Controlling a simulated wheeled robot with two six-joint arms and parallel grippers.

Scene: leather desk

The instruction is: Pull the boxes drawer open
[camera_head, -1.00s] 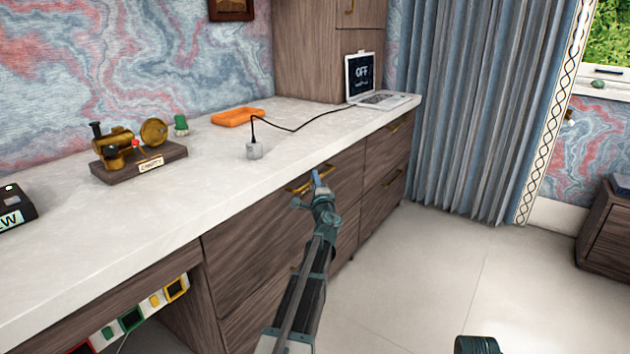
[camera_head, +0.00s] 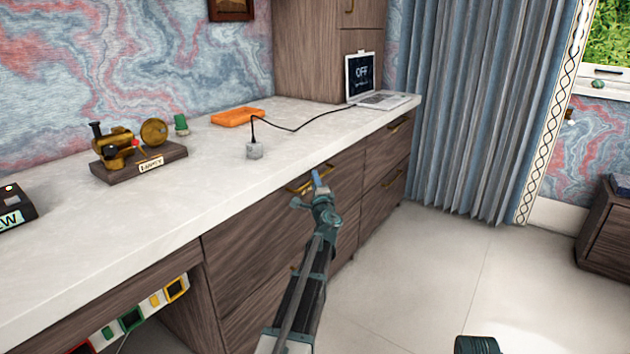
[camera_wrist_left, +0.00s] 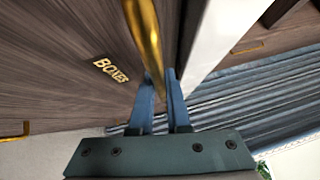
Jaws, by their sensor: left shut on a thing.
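The boxes drawer (camera_head: 270,214) is a dark wood front just under the white counter. It looks shut in the head view. The gold lettering "BOXES" (camera_wrist_left: 111,70) shows on its front in the left wrist view. Its gold bar handle (camera_head: 298,188) also shows large in the left wrist view (camera_wrist_left: 146,38). My left gripper (camera_head: 316,178) is at the handle, and its blue fingers (camera_wrist_left: 161,100) are shut on the bar. My arm hides part of the drawer front.
On the counter (camera_head: 215,185) are a brass machine on a wooden base (camera_head: 138,166), an orange item (camera_head: 237,117), a grey cube with a cable (camera_head: 254,151) and a laptop (camera_head: 375,82). Another drawer (camera_head: 386,145) is to the right. The floor (camera_head: 440,265) in front is clear.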

